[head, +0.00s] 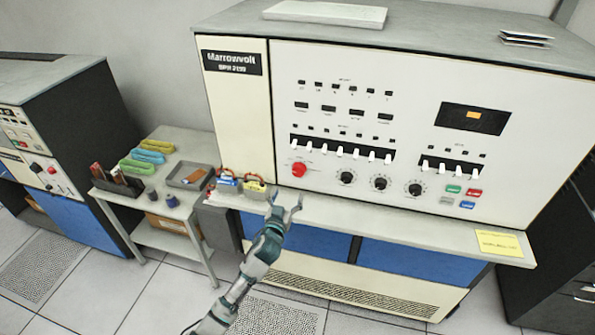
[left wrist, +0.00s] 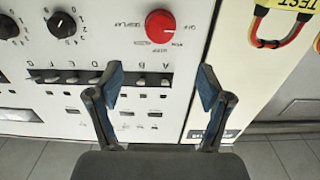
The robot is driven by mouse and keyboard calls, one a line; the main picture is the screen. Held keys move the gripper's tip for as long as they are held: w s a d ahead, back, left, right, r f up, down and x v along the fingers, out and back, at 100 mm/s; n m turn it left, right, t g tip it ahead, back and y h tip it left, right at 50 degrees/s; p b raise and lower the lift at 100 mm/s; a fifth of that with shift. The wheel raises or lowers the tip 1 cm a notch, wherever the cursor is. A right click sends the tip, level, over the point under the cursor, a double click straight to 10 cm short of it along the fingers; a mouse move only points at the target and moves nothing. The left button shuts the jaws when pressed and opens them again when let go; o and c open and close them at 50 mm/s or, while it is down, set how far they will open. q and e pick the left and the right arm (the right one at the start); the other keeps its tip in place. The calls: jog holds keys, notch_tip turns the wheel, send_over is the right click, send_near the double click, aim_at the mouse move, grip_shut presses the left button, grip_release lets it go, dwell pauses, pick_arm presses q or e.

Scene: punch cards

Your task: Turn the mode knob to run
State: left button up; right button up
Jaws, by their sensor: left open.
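A round red knob (head: 299,170) sits at the lower left of the cream console panel (head: 400,110). In the left wrist view the red knob (left wrist: 160,26) has small printed labels around it, and the picture is turned round so the labels read upside down. My left gripper (head: 286,197) is open and empty, just below and left of the red knob in the head view. In the left wrist view its two blue-padded fingers (left wrist: 161,88) stand apart, with the knob beyond their tips and not between them. My right gripper is not in view.
Black numbered knobs (head: 381,183) and a row of white switches (head: 340,150) lie right of the red knob. A shelf (head: 400,222) runs under the panel. Battery-like blocks with red leads (head: 254,187) stand left of the gripper. A side table (head: 175,150) holds trays.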

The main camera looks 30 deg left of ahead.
aim_at(298, 172)
pick_arm(q)
jog(key=p+x, duration=0.1)
jog(key=x, duration=1.1)
jog(key=shift+w+a+f, duration=0.1)
jog(key=shift+w+a, duration=0.05)
jog(key=shift+w, duration=0.15)
jog(key=c, duration=1.1)
